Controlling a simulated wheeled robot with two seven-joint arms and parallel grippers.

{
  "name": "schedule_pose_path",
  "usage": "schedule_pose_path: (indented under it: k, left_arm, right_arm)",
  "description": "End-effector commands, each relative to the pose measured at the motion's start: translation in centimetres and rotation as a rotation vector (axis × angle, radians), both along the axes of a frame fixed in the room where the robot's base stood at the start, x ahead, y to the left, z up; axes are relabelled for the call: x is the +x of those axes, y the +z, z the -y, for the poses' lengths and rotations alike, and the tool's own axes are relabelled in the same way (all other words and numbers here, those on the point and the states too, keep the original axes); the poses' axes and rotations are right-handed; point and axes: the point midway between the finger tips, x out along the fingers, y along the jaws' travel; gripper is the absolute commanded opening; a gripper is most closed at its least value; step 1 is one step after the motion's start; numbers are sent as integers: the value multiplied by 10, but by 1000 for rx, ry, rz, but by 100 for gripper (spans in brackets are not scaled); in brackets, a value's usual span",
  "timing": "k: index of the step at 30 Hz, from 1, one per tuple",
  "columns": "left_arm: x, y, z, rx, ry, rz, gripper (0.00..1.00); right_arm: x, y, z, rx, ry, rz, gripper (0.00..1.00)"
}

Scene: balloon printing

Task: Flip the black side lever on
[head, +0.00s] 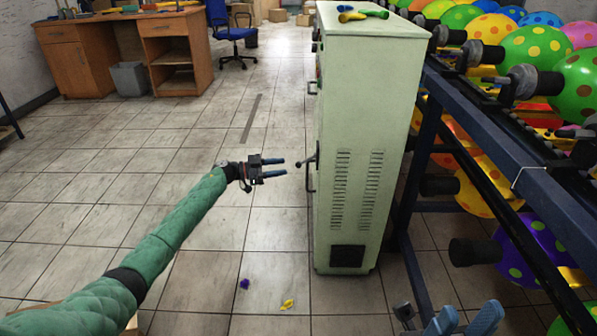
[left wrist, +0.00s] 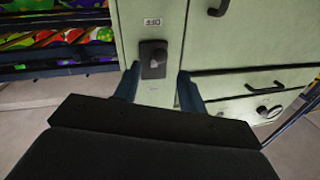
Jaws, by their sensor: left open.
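The pale green cabinet (head: 335,220) stands upright in the middle of the head view. A dark side lever (head: 306,161) with a round knob sticks out from its left face. In the left wrist view the black lever (left wrist: 153,57) sits on a dark plate below an "OFF" label (left wrist: 153,21). My left gripper (head: 285,166) is open and empty, a short way left of the lever at about its height. In the left wrist view its fingers (left wrist: 159,76) stand either side of the lever, with no visible contact. My right gripper (head: 468,314) shows at the bottom right, fingers apart and empty.
A dark blue rack (head: 490,140) of colourful balloons stands right of the cabinet, near my right gripper. Handles (left wrist: 220,8) project from the cabinet near the lever. A purple balloon (head: 244,284) and a yellow one (head: 287,304) lie on the floor. The floor left of the cabinet is mostly clear.

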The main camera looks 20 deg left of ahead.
Motion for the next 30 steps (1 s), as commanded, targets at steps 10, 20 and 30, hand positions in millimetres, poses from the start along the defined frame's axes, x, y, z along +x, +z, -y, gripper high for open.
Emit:
schedule_pose_path:
  k: [10, 20, 30]
  left_arm:
    - [17, -2, 32, 0, -9, -10, 41]
    - [34, -1, 63, 0, -8, -10, 41]
    - [36, -1, 67, 1, -8, -10, 41]
  right_arm:
    - [-2, -5, -1, 11, 14, 16, 36]
    - [-1, -7, -3, 19, 29, 15, 36]
    - [-1, -7, -3, 19, 31, 15, 36]
